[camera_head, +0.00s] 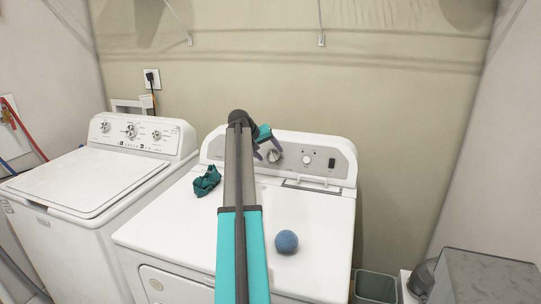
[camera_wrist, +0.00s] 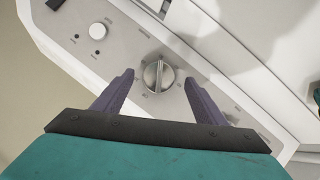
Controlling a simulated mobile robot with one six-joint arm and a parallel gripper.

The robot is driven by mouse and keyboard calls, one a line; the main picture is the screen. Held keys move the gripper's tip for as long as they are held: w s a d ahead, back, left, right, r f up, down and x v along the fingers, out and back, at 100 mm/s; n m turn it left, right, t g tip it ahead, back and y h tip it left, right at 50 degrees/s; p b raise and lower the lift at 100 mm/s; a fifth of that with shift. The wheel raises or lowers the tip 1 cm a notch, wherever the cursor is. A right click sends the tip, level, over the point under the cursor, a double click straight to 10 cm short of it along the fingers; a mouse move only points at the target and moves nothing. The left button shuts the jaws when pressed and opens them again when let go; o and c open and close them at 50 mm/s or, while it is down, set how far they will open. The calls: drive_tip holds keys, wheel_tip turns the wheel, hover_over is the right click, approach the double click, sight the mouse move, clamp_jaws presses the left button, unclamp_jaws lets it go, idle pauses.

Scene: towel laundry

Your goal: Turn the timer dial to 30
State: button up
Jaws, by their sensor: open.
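The timer dial (camera_wrist: 158,76) is a round silver knob with a raised grip bar on the dryer's grey control panel (camera_wrist: 120,50). It also shows in the head view (camera_head: 275,156), just right of my gripper. My gripper (camera_wrist: 160,82) is open, with its two purple fingers apart on either side of the dial in the wrist view. I cannot tell whether either finger touches it. In the head view my gripper (camera_head: 268,150) is at the panel, partly hidden by my arm. The markings around the dial are too small to read.
A smaller white knob (camera_wrist: 97,30) is on the same panel. On the dryer top (camera_head: 180,225) lie a crumpled green cloth (camera_head: 207,181) and a blue ball (camera_head: 286,242). A white washer (camera_head: 85,185) stands to the left. A bin (camera_head: 375,288) is at the lower right.

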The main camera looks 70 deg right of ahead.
drive_tip(key=v, duration=1.1)
drive_tip(key=shift+b, duration=0.45)
drive_tip(key=shift+w+r, duration=0.1)
